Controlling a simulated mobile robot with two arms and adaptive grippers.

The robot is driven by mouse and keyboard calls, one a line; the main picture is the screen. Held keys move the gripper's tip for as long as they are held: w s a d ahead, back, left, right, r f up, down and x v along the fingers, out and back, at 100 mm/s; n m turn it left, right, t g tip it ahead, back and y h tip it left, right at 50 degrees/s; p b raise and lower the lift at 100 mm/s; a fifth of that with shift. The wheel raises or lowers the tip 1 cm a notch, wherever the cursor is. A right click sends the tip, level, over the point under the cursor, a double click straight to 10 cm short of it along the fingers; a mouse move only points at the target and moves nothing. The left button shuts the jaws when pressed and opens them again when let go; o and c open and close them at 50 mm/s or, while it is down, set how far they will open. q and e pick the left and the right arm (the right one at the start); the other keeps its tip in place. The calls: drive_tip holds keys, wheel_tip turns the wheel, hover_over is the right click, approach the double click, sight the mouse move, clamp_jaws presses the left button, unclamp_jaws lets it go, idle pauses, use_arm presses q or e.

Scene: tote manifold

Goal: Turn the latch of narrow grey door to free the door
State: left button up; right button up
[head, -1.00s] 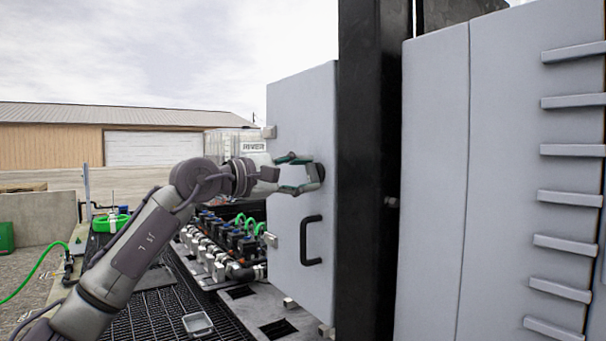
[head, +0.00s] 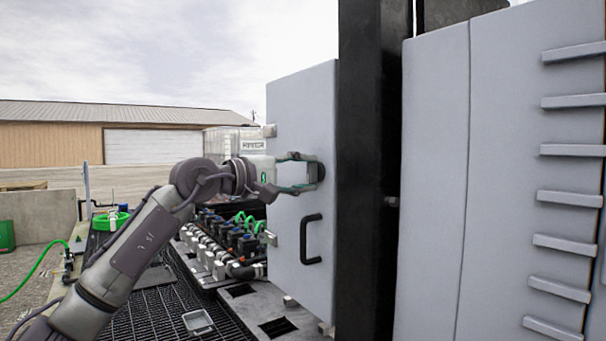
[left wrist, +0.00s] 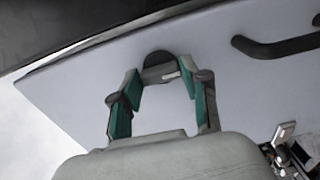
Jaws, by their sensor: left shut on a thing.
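The narrow grey door (head: 290,120) stands upright in the middle of the head view, beside a dark post. It has a black bar handle (head: 311,240). Its latch (head: 321,172) is a small dark round piece near the door's right edge, above the handle. My left gripper (head: 311,173) reaches it from the left and is shut on it. In the left wrist view the green-padded fingers (left wrist: 161,82) sit on either side of the dark latch (left wrist: 158,66), partly hiding it. My right gripper is not in view.
A thick black post (head: 365,200) stands right of the door, with a large grey cabinet (head: 433,180) beyond it. Below my left arm lie a dark grating (head: 155,310) and a row of valves with green hoses (head: 240,240). Open yard lies to the left.

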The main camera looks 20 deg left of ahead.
use_arm(q)
drive_tip(key=o, duration=1.1)
drive_tip(key=shift+o, duration=0.2)
drive_tip(key=shift+a, duration=0.1)
drive_tip(key=v, duration=1.2)
